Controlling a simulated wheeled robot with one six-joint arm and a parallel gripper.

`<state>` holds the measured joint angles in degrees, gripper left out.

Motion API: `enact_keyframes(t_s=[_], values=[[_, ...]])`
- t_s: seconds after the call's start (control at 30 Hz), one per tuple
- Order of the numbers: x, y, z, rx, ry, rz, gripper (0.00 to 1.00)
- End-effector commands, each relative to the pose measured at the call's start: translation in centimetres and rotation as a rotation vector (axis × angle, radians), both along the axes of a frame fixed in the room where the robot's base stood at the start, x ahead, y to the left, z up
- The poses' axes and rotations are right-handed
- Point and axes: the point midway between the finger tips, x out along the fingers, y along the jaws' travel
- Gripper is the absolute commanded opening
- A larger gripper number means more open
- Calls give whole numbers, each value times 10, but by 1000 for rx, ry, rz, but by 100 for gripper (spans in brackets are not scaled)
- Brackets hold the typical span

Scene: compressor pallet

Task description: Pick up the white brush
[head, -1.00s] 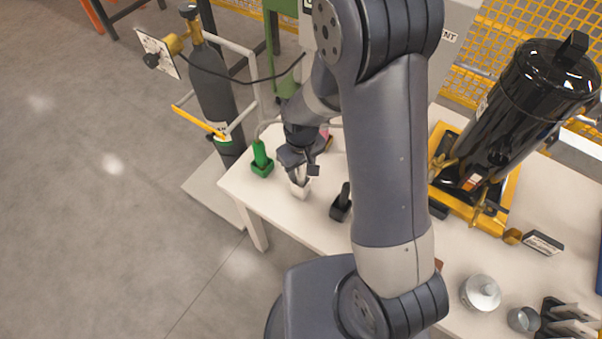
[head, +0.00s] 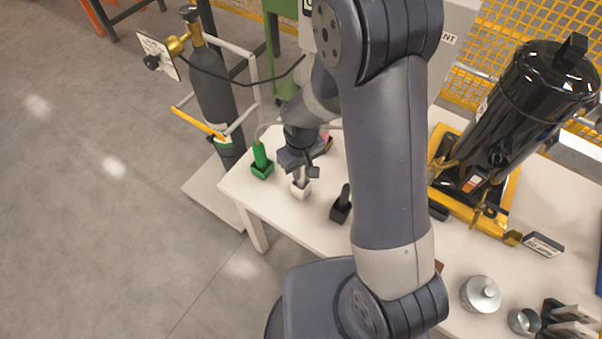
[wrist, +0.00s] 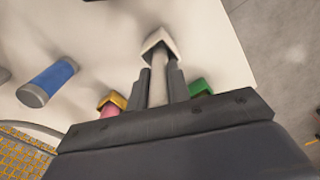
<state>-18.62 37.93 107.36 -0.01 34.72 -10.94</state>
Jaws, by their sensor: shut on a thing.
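The white brush (head: 301,188) stands upright near the front left part of the white table, its pale block end down. My gripper (head: 300,172) is above it in the head view, with the fingers around its handle. In the wrist view the white brush (wrist: 160,48) shows its block end beyond the fingertips, and its handle lies between the two dark fingers of my gripper (wrist: 161,80). The gripper is shut on the handle. I cannot tell whether the block touches the table.
A green brush (head: 261,162) stands left of the white one, and a black brush (head: 341,204) to its right. A pink and yellow item (wrist: 112,102) and a blue cylinder (wrist: 48,82) are close by. A gas cylinder (head: 213,85) stands beyond the table's left end.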

Motion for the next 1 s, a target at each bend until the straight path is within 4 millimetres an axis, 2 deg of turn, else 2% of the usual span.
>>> enact_keyframes(t_s=[0.13, 0.23, 0.5, 0.7, 1.0], values=[[1, 0, 6, 1, -3, 0, 0], [1, 0, 17, 2, -5, 0, 0], [1, 0, 64, 2, -6, 0, 0], [1, 0, 92, 1, -4, 0, 0], [0, 0, 100, 0, 1, 0, 0]])
